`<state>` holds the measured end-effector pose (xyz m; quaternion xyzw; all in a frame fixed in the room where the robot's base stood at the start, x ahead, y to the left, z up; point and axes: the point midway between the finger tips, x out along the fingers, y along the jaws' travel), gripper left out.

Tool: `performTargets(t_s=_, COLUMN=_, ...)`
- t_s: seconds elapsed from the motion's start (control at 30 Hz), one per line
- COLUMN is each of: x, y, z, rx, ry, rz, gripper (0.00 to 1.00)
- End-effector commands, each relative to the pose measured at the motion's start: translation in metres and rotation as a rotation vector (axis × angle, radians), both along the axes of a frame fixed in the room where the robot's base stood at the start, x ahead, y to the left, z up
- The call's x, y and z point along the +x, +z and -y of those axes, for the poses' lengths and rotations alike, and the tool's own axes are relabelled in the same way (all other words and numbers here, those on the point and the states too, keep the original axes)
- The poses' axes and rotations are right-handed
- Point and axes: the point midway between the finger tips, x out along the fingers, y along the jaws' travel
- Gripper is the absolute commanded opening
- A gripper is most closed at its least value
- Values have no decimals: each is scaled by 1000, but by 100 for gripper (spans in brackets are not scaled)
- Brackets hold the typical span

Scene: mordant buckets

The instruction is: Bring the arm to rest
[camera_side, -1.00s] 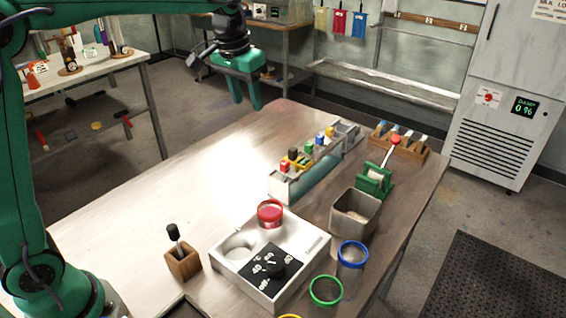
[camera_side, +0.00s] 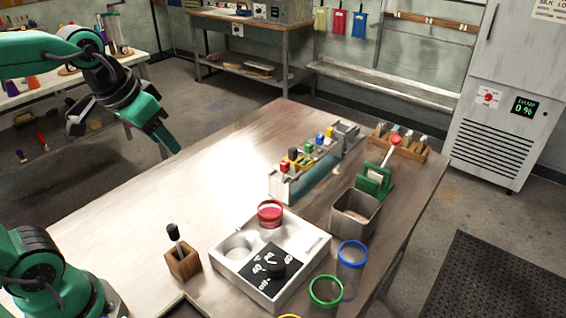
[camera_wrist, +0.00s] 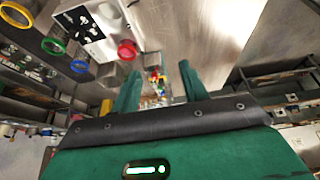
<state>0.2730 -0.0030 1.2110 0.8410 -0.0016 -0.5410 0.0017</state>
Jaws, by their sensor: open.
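My gripper (camera_side: 172,148) is green with a black wrist and hangs over the far left part of the wooden table (camera_side: 150,190), above its left edge. It holds nothing that I can see. In the wrist view my gripper's two green fingers (camera_wrist: 158,90) stand apart with a gap between them. Through that gap the rack of small coloured items shows in the distance. The side view shows the fingers nearly edge-on, so their gap is hard to see there.
A white heater box (camera_side: 310,240) with a dial carries a red-rimmed jar (camera_side: 270,214). Near it stand a wooden holder (camera_side: 183,262), blue-rimmed (camera_side: 352,256) and green-rimmed (camera_side: 326,290) jars and a metal bin (camera_side: 343,222). A rack (camera_side: 282,188) stands behind. The table's left half is clear.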

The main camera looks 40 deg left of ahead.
Motion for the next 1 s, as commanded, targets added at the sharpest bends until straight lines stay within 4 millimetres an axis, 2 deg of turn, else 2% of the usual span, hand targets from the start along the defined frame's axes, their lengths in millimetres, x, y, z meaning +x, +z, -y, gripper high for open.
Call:
performTargets(t_s=0.1, x=-21, y=-11, z=-1, rx=2, ry=1, rz=28, gripper=44)
performTargets(t_s=0.33, x=-44, y=-29, z=-3, rx=4, ry=1, rz=59, gripper=44)
performTargets(t_s=1.0, x=-49, y=-33, z=-3, rx=4, ry=1, rz=64, gripper=44)
